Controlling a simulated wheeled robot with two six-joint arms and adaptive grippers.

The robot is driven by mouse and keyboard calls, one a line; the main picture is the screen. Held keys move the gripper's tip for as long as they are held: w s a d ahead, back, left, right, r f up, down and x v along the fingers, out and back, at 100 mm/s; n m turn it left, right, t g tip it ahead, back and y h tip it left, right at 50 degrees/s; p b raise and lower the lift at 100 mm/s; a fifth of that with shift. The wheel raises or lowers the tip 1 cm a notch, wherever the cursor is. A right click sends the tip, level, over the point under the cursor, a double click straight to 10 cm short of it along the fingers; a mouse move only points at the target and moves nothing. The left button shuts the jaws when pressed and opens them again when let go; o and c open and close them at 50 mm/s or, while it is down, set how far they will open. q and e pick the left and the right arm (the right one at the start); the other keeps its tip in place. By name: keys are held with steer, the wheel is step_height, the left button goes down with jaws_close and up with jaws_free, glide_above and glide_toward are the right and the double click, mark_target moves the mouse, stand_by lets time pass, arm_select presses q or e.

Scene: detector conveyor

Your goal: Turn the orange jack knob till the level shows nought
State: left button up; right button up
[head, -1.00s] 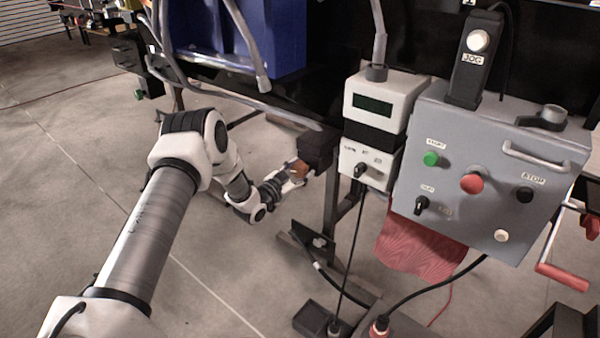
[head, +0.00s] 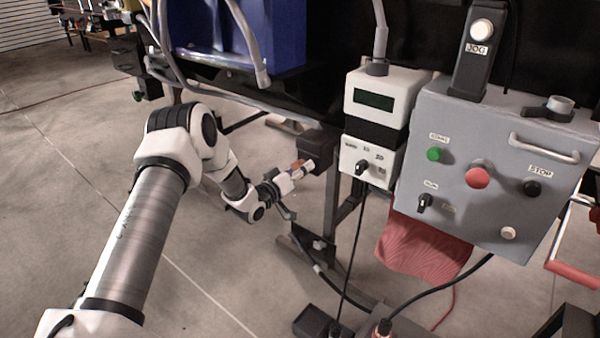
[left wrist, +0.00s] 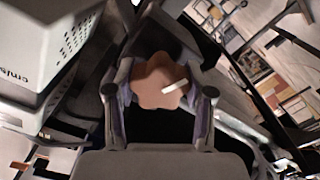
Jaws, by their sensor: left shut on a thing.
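The orange jack knob (left wrist: 160,80) fills the space between the fingers in the left wrist view. It is lobed and has a white mark that points right and slightly up. In the head view only a bit of the knob (head: 297,164) shows, beside a dark block on the conveyor frame. My left gripper (left wrist: 160,100) is shut on the knob, one finger on each side; in the head view the gripper (head: 300,170) is at the dark block. No level reading can be made out in these frames. My right gripper is not in view.
A white detector box with a dark display (head: 374,101) stands right of the knob. A grey control panel (head: 470,230) with buttons is further right. A blue bin (head: 285,40) is above. A red cloth (head: 420,250) hangs below the panel. Open floor lies to the left.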

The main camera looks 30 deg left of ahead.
arm_select(q)
steer(key=shift+n+b, duration=0.35)
steer(key=shift+n, duration=0.95)
steer(key=o, duration=1.2)
steer(key=s, duration=0.8)
steer(key=s+a, duration=0.1)
steer(key=s, duration=0.3)
steer(key=shift+f, duration=0.1)
